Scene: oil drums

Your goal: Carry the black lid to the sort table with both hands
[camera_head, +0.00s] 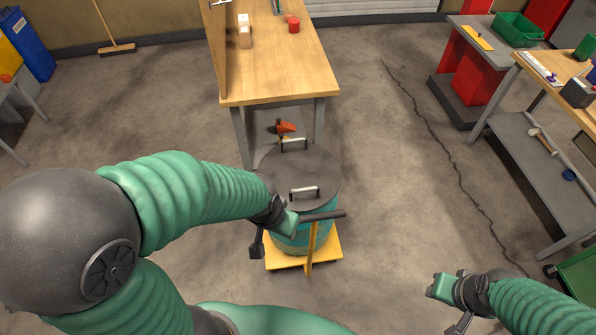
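The black lid (300,175) lies flat on top of a teal drum (290,241). It has two silver handles, one near its far edge (293,145) and one nearer me (304,192). My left gripper (274,239) is at the lid's near left edge, with its fingers apart and nothing visible between them. I cannot tell whether it touches the lid or drum. My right gripper (446,308) is open and empty, low at the right, well away from the lid. A wooden table (268,78) stands behind the drum; I cannot tell whether it is the sort table.
The drum stands on a yellow dolly (333,246) with a dark handle bar (324,215) in front. A red-headed tool (285,127) shows behind the lid. A workbench (552,84) stands at the right. The floor between drum and workbench is clear.

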